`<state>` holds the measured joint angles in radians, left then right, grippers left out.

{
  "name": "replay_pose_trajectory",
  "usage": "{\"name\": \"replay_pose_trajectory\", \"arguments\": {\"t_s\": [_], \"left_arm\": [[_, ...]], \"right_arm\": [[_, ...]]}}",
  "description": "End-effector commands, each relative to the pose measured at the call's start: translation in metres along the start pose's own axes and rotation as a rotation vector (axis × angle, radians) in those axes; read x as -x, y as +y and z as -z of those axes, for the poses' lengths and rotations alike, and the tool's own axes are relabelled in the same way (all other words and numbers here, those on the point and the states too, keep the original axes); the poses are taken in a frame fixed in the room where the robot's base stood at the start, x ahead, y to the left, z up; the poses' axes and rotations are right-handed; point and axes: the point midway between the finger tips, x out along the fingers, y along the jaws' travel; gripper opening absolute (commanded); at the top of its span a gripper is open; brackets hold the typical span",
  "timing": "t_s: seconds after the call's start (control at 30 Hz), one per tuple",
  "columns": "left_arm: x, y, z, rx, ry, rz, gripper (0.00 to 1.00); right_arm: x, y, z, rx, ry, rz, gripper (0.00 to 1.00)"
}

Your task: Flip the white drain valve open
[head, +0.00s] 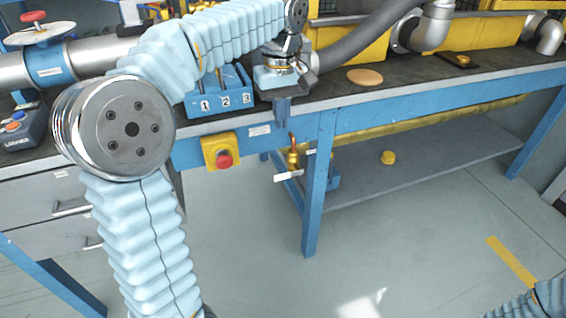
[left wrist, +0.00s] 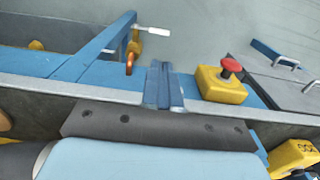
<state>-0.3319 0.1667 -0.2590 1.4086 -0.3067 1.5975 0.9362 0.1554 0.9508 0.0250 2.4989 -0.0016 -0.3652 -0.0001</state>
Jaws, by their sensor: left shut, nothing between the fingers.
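The drain valve (head: 293,158) is a small brass fitting on a copper pipe under the bench's front edge, beside a blue leg. Its white lever (head: 288,176) sticks out to the left, nearly level. In the left wrist view the white lever (left wrist: 152,31) shows at the top, beyond the copper pipe (left wrist: 130,63). My left gripper (head: 282,112) points down at the bench's front edge, above and slightly left of the valve. Its fingers (left wrist: 163,86) are shut and empty, apart from the lever. My right gripper is out of view; only a sleeve of my right arm shows.
A yellow box with a red button (head: 223,156) is on the bench front, left of the valve. A blue block numbered 1, 2, 3 (head: 222,100) and a tan disc (head: 365,77) are on the bench top. A lower shelf (head: 430,150) lies behind the leg. The floor in front is clear.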

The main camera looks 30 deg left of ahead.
Motion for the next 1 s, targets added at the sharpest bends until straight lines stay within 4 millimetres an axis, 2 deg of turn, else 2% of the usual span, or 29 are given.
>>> {"name": "replay_pose_trajectory", "arguments": {"t_s": [0.17, 0.5, 0.7, 0.83, 1.0], "left_arm": [[-0.014, 0.0, 0.0, 0.0, -0.001, 0.002, 0.0], [-0.084, -0.001, -0.001, 0.0, -0.003, 0.003, 0.0], [-0.119, 0.0, -0.001, 0.0, -0.002, 0.002, 0.0], [-0.133, 0.0, 0.0, 0.0, -0.002, 0.002, 0.0], [-0.14, 0.0, 0.0, 0.0, -0.001, 0.0, 0.0]], "right_arm": [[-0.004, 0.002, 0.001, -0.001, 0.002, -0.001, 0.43], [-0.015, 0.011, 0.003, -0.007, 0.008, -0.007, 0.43], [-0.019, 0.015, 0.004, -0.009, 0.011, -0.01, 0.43], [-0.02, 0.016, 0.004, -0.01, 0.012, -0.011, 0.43], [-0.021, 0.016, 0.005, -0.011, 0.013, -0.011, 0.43]]}}
